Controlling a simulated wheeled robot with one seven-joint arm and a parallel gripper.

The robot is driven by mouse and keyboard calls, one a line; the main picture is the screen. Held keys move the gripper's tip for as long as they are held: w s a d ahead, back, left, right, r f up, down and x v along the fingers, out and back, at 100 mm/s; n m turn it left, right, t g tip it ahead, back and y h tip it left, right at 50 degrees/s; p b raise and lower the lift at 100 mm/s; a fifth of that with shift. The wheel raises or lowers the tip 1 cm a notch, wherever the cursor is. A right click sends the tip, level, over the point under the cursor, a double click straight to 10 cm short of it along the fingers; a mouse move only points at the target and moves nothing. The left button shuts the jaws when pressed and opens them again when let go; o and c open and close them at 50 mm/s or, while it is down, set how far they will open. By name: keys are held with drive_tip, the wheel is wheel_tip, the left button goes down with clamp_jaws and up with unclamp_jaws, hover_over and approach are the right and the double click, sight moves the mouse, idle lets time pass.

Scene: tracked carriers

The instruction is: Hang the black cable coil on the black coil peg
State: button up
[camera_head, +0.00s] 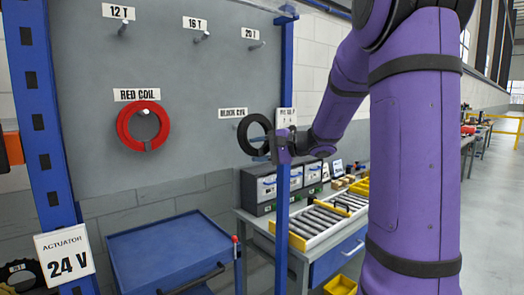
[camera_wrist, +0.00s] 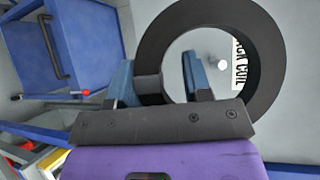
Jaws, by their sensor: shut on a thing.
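The black cable coil (camera_head: 241,137) is a thick black ring, held upright in front of the grey panel. My gripper (camera_head: 266,150) is shut on its lower rim in the head view. In the wrist view the blue fingers of my gripper (camera_wrist: 156,80) sit either side of a dark block on the ring (camera_wrist: 270,62). The pale round end of the black coil peg (camera_wrist: 222,66) shows through the ring's opening, right of its middle. The label reading "BLACK COIL" (camera_head: 232,113) is just above the coil. The peg is not distinguishable in the head view. I cannot tell the gap between ring and peg.
A red coil (camera_head: 124,128) hangs on its peg at the left. Empty pegs marked 12 T, 16 T and 20 T line the panel top. A blue post (camera_head: 284,195) stands by my gripper. A blue cart (camera_head: 165,240) and a roller workbench (camera_head: 310,226) are below.

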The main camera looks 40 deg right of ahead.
drive_tip(key=w+f, duration=0.1)
drive_tip(key=w, duration=0.6)
drive_tip(key=shift+w+a+f, duration=0.2)
idle(0.8)
idle(0.6)
drive_tip(key=o, duration=1.1)
drive_tip(key=shift+o, duration=0.2)
drive_tip(key=v, duration=1)
drive_tip(key=shift+s+d, duration=0.25)
drive_tip(key=shift+s, duration=0.05)
drive_tip(key=shift+a, duration=0.1)
